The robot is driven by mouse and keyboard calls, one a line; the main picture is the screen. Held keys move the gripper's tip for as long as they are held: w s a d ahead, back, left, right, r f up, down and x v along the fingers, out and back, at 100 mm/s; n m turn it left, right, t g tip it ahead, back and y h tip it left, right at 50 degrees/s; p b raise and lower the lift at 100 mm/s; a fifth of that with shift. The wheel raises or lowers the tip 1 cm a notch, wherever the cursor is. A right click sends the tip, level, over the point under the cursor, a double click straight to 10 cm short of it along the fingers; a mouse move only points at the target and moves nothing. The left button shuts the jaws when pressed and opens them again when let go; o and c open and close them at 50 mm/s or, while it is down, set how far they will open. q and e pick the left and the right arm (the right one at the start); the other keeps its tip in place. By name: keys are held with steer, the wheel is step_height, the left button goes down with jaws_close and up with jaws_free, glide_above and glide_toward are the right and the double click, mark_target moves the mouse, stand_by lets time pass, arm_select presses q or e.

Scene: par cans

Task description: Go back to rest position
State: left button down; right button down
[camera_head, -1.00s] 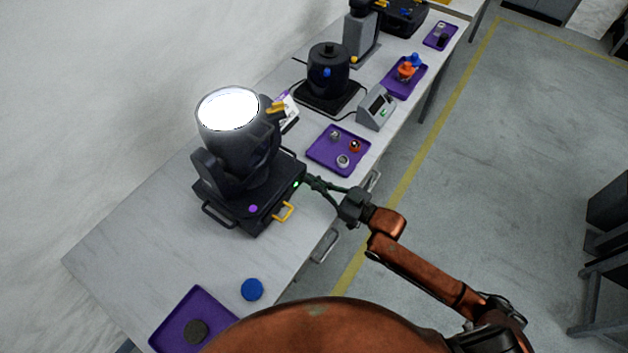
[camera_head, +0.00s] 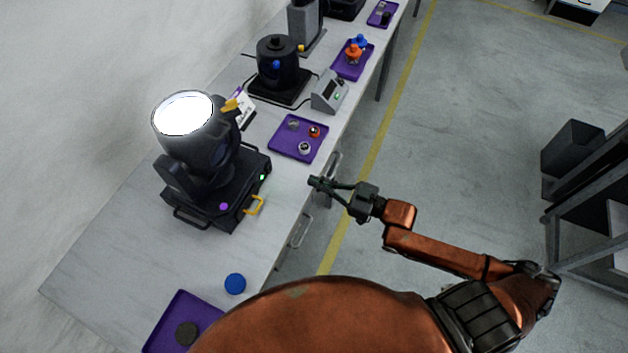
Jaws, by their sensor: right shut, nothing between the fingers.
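My right gripper (camera_head: 318,183) is shut and empty. It hangs over the floor just past the table's right edge, with its arm coming in from the lower right. To its left, apart from it, a black stage light (camera_head: 199,150) stands on the white table (camera_head: 110,245). Its round lens glows white and faces up. Its base has a green lit dot, a purple dot and a yellow handle (camera_head: 254,205). My left gripper is not in view.
Purple trays (camera_head: 283,150) with small parts line the table. A black pot-like device (camera_head: 278,65) and a grey meter box (camera_head: 329,92) stand behind. A blue disc (camera_head: 235,283) lies in front. Dark shelving (camera_head: 590,190) stands at the right. Floor between is clear.

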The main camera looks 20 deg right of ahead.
stand_by(0.3)
